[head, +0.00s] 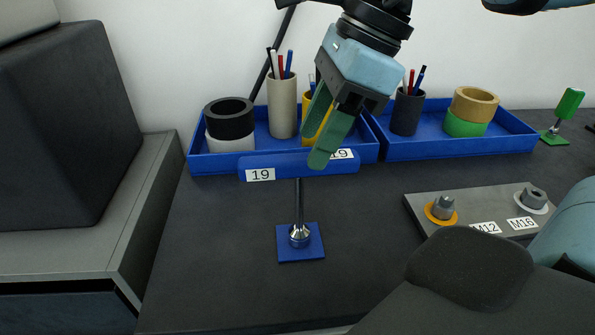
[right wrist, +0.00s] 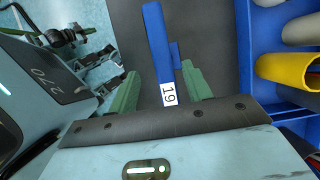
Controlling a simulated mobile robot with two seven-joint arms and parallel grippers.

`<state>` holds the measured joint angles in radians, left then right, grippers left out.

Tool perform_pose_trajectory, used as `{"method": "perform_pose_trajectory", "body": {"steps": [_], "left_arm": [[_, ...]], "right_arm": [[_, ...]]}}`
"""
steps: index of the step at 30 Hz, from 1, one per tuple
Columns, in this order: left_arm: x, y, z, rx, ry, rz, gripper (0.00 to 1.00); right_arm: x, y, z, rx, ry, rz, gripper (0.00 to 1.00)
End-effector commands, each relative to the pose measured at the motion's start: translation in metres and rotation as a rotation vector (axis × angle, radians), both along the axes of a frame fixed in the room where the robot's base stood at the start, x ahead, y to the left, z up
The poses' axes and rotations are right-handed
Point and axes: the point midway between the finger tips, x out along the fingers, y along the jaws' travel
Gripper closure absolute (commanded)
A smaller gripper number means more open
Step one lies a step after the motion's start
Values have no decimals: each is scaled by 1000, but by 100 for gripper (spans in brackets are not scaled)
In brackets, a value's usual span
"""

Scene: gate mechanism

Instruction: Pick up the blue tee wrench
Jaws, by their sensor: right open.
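The blue tee wrench (head: 275,163) stands upright, its bar handle labelled 19 across the top. Its dark shaft (head: 299,200) goes down to a silver socket on a blue square base (head: 312,250). My right gripper (head: 313,147) comes down from above at the handle's right half, with green fingers apart; one fingertip overlaps the handle in the picture. In the right wrist view, the blue handle (right wrist: 157,45) runs lengthwise between the open fingers (right wrist: 160,72). Whether the fingers touch it, I cannot tell. My left gripper is not in view.
Behind the wrench are blue trays (head: 220,165) with tape rolls and pen cups, close to the gripper. A bolt plate (head: 465,205) marked M12 and M16 lies right. A green-handled tool (head: 569,103) stands far right. A dark box (head: 65,120) is left. The table around the base is clear.

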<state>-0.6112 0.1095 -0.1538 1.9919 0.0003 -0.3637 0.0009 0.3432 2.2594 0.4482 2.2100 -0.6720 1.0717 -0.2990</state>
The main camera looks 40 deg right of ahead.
Motion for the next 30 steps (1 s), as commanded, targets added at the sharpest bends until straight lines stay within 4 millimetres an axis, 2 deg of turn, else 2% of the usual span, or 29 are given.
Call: {"method": "perform_pose_trajectory", "body": {"steps": [3, 11, 21, 30], "left_arm": [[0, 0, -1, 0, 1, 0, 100], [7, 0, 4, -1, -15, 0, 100], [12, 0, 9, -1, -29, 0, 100], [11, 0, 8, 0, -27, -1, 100]], "right_arm": [[2, 4, -13, -2, 3, 1, 51], [5, 8, -22, -1, 4, 0, 51], [15, 21, -59, -2, 3, 1, 51], [16, 23, -62, 0, 1, 0, 51]]}}
